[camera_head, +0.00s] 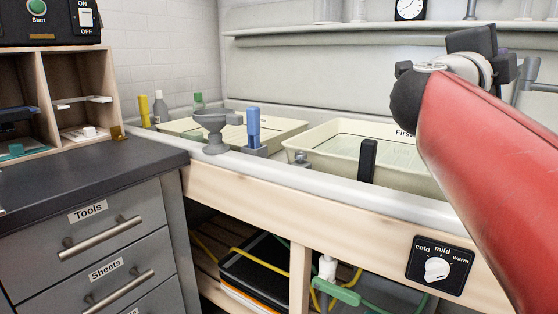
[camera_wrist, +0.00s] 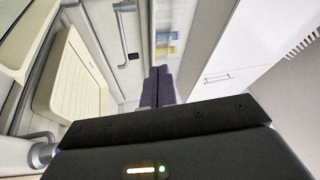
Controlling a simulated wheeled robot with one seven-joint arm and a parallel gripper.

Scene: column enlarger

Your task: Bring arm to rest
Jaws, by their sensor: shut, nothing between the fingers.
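My gripper (camera_wrist: 160,72) shows in the wrist view with its two dark fingers side by side and touching, nothing between them. It hangs free, apart from any object. In the head view my red arm (camera_head: 490,150) rises at the right with dark joint parts at its upper end. The gripper's fingers cannot be made out there. The arm covers the right end of the sink area.
Cream trays (camera_head: 345,140) stand in a sink behind a wooden front. A dial (camera_head: 438,268) is on that front. A dark counter (camera_head: 85,172) with drawers is at left. In the wrist view a cream tray (camera_wrist: 72,85) and a white cabinet (camera_wrist: 222,58) flank the fingers.

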